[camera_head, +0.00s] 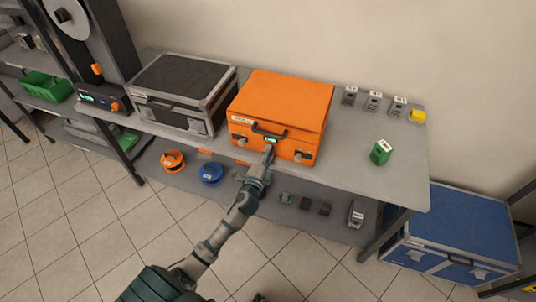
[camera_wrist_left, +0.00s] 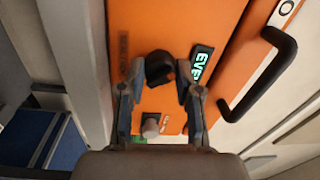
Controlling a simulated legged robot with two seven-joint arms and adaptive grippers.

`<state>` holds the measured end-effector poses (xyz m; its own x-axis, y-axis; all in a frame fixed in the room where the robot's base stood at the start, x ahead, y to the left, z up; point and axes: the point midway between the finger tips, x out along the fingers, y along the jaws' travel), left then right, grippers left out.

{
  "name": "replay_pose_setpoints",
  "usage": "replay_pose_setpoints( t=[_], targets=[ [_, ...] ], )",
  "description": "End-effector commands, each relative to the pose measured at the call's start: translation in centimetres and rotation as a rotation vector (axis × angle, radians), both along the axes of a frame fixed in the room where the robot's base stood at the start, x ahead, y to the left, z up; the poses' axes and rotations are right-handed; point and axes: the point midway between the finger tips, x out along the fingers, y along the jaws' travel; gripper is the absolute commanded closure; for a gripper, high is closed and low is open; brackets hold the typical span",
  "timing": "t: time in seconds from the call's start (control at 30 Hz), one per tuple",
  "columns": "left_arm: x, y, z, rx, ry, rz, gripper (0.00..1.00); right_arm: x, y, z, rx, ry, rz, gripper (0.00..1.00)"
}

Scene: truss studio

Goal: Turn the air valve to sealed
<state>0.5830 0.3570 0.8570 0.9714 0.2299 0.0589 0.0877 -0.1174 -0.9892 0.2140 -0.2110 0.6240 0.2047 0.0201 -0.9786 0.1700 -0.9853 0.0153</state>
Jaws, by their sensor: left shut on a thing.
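The orange case (camera_head: 283,100) stands on the grey bench with its front facing me. On that front, the air valve's black round knob (camera_wrist_left: 160,67) sits between the fingertips of my left gripper (camera_wrist_left: 164,82) in the left wrist view. The left gripper is shut on this knob. In the head view the left gripper (camera_head: 268,155) reaches the case front and covers the knob. A small lit display (camera_wrist_left: 201,65) with green-white letters, partly cut off by its angle, is right beside the knob. My right gripper is not in view.
A dark-topped grey case (camera_head: 181,76) stands left of the orange one. A black handle (camera_wrist_left: 262,82) sticks out near the gripper. A green block (camera_head: 381,152) and several small tagged items are at the bench's right. A blue chest (camera_head: 458,222) is on the floor.

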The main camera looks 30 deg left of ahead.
Motion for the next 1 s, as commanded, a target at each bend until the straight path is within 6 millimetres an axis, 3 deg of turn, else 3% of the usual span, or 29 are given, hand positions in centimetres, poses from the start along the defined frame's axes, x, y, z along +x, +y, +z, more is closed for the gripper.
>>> replay_pose_setpoints(
  t=[0.7,0.73,0.8,1.0],
  targets=[
    [0.01,0.11,-0.17,-0.074,-0.014,0.003,1.00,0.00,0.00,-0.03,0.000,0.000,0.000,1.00],
    [0.02,0.11,-0.18,-0.074,-0.014,0.003,0.61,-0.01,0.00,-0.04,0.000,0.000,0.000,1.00],
    [0.01,0.09,-0.19,-0.074,-0.014,0.002,0.44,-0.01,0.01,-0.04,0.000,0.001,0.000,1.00],
    [-0.05,0.03,-0.09,-0.073,-0.015,0.001,0.41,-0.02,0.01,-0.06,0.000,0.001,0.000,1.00]
  ],
)
